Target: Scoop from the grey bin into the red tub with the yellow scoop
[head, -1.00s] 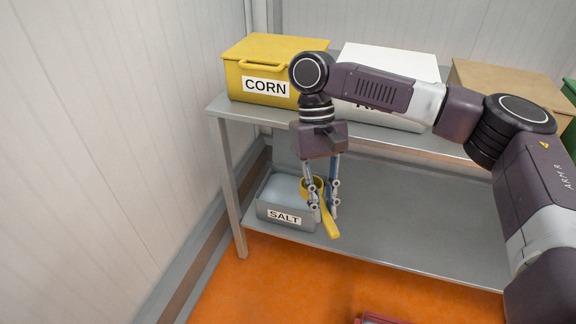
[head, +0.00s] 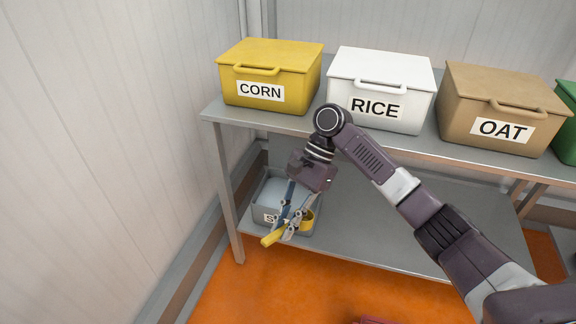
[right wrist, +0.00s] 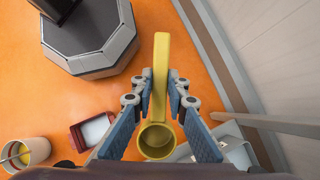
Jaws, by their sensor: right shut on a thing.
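The grey bin (head: 262,187), labelled SALT and holding pale contents, sits on the lower shelf at its left end; it shows partly in the right wrist view (right wrist: 222,150). My right gripper (head: 287,229) is shut on the yellow scoop (head: 272,238), in front of the bin's front right corner. In the right wrist view the cup (right wrist: 156,142) looks empty. The red tub (right wrist: 76,136) stands on the floor with something whitish inside; only its edge (head: 374,321) shows in the head view. My left gripper is out of view.
Yellow CORN (head: 270,72), white RICE (head: 380,88) and tan OAT (head: 503,105) bins stand on the upper shelf, above the grey bin. A shelf leg (head: 229,200) stands left of it. A white bucket (right wrist: 28,152) stands near the tub. The lower shelf's middle is clear.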

